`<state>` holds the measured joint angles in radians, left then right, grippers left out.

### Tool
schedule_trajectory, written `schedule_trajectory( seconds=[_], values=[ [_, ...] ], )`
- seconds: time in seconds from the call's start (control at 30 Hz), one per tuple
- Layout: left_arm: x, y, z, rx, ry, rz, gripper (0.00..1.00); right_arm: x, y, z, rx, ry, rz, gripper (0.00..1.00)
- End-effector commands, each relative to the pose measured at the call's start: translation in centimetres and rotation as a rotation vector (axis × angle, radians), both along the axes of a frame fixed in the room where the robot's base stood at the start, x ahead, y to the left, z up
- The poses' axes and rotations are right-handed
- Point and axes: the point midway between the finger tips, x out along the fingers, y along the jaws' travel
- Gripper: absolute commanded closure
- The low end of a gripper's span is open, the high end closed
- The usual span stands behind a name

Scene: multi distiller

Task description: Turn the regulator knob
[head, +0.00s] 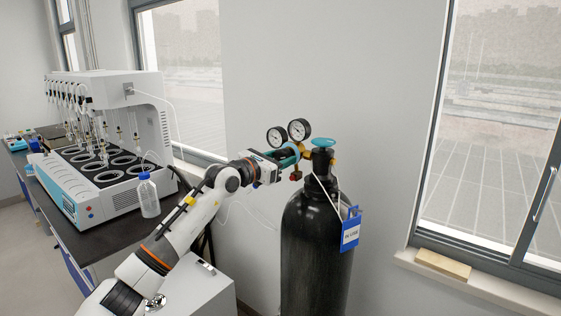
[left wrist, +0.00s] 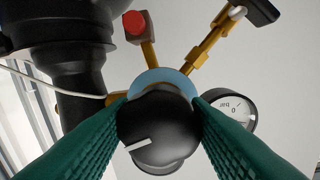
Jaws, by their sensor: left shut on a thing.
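The regulator knob (left wrist: 158,120) is black with a white mark and sits between the two green fingers of my left gripper (left wrist: 160,128) in the left wrist view. The fingers touch it on both sides, so the gripper is shut on it. In the head view my left gripper (head: 290,161) reaches the regulator from the left and hides the knob. Two round gauges (head: 287,132) stand above it. The regulator joins the top of a black gas cylinder (head: 310,240) with a teal valve handwheel (head: 323,142). My right gripper is not in view.
A blue and white tag (head: 350,232) hangs on the cylinder. A dark bench (head: 100,235) at the left carries the distiller (head: 105,90) and a blue-capped bottle (head: 148,196). In the left wrist view, a red-ended brass fitting (left wrist: 135,24) and a gauge (left wrist: 236,108) are close to the fingers.

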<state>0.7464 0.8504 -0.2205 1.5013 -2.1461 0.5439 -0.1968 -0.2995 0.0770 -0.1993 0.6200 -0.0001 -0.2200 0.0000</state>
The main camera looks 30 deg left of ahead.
Motion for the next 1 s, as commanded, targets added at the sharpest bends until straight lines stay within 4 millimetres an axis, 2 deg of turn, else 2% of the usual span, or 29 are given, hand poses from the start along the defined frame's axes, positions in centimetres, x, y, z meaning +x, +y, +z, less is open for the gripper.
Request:
schedule_trajectory(
  seconds=[0.03, 0.13, 0.17, 0.43, 0.53, 0.67, 1.0],
  values=[
    [0.0, 0.0, -0.1, -0.001, 0.002, -0.001, 0.54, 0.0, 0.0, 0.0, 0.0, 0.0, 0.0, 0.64],
    [0.0, 0.0, -0.1, -0.002, 0.002, -0.001, 0.37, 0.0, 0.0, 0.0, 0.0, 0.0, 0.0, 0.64],
    [0.0, 0.0, -0.1, -0.002, 0.002, -0.001, 0.36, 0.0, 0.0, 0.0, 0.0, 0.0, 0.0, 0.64],
    [-0.1, 0.0, -0.1, -0.002, 0.001, 0.0, 0.36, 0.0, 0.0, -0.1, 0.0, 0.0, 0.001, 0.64],
    [-0.8, 0.2, -0.3, -0.002, 0.001, 0.0, 0.36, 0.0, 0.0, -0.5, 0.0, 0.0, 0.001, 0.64],
    [-2.9, 0.4, -0.5, 0.003, 0.002, 0.0, 0.36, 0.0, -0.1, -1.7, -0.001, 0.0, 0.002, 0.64],
    [-9.7, 1.4, -0.6, 0.003, 0.004, 0.001, 0.36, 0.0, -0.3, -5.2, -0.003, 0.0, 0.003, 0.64]
  ],
)
